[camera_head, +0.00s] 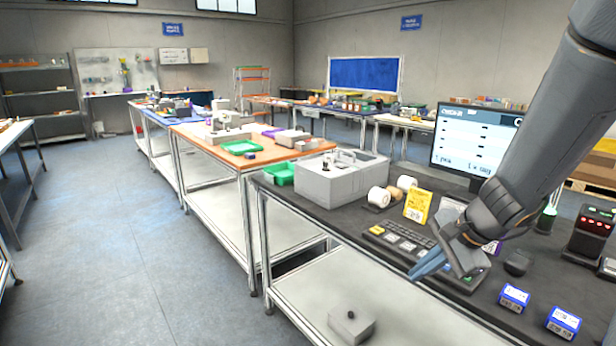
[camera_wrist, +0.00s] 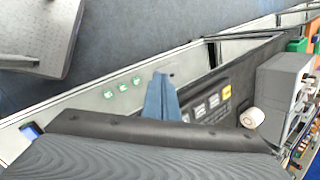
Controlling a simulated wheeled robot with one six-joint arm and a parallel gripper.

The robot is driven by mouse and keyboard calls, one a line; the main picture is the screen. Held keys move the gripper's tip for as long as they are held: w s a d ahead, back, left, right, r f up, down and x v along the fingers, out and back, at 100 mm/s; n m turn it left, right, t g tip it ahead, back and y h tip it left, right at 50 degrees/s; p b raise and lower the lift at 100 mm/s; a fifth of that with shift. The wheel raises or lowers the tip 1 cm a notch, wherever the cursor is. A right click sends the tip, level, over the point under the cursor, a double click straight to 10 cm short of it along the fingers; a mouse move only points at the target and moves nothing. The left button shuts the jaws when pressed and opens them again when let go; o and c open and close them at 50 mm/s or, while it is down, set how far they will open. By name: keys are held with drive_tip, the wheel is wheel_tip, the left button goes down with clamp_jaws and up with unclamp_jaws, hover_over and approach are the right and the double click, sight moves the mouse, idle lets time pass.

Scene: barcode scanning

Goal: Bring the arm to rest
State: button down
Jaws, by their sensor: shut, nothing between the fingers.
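My gripper (camera_head: 430,268) is at the end of my dark grey arm, which comes in from the upper right of the head view. Its blue fingertips are together with nothing between them. In the wrist view the blue fingers (camera_wrist: 161,98) point up over the bench edge. The keyboard (camera_head: 400,240) lies behind my gripper and is partly hidden by it.
A grey box machine (camera_head: 342,178), white rolls (camera_head: 379,196), a yellow card (camera_head: 416,206) and a monitor (camera_head: 474,140) stand on the bench. Floor at left is clear.

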drive_tip(key=s+a+f+n+g+h, duration=0.1)
drive_tip(key=s+a+n+g+h, duration=0.1)
drive_tip(key=s+n, duration=0.5)
drive_tip(key=s+a+f+n+g+h, duration=0.2)
drive_tip(key=s+a+n, duration=0.2)
drive_tip(key=s+n, duration=0.3)
drive_tip(key=shift+a+n, duration=0.2)
drive_tip(key=shift+n, duration=0.5)
